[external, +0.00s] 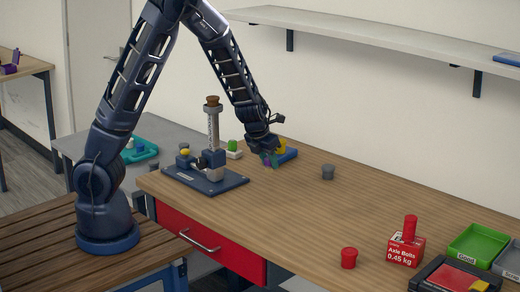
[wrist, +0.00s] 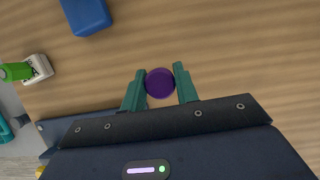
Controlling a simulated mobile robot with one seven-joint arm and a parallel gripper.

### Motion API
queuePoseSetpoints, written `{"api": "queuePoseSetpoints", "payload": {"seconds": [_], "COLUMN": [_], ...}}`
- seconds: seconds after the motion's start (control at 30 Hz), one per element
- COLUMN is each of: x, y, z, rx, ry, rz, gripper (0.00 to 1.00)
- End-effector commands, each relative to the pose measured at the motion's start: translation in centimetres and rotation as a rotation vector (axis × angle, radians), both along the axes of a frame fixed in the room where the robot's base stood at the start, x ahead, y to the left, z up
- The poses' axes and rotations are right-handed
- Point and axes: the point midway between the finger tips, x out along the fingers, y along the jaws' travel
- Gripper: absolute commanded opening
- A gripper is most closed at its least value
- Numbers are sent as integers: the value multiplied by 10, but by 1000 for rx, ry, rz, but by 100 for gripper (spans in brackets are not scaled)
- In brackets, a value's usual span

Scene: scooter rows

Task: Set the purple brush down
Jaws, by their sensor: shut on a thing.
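The purple brush (wrist: 160,83) shows in the wrist view as a round purple end between my two teal fingertips. My gripper (wrist: 159,86) is shut on it, with a finger touching each side. In the external view my gripper (external: 269,159) is low over the far part of the wooden workbench (external: 330,222), right of the dark blue press. The brush is mostly hidden there by the fingers. I cannot tell whether its lower end touches the bench.
A blue block (external: 288,156) lies just behind my gripper; it also shows in the wrist view (wrist: 86,14). The dark press (external: 212,160) and a white holder with a green top (external: 233,149) stand to the left. The bench middle is clear.

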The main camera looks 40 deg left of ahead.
Motion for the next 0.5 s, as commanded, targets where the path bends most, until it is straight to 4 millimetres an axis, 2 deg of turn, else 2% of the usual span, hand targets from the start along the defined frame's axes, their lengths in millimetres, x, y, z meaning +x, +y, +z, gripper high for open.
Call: {"api": "queuePoseSetpoints", "payload": {"seconds": [0.3, 0.5], "x": [0, 0], "y": [2, 1], "z": [-24, -32], "rx": [1, 0], "ry": [1, 1], "rz": [4, 2], "gripper": [8, 8]}}
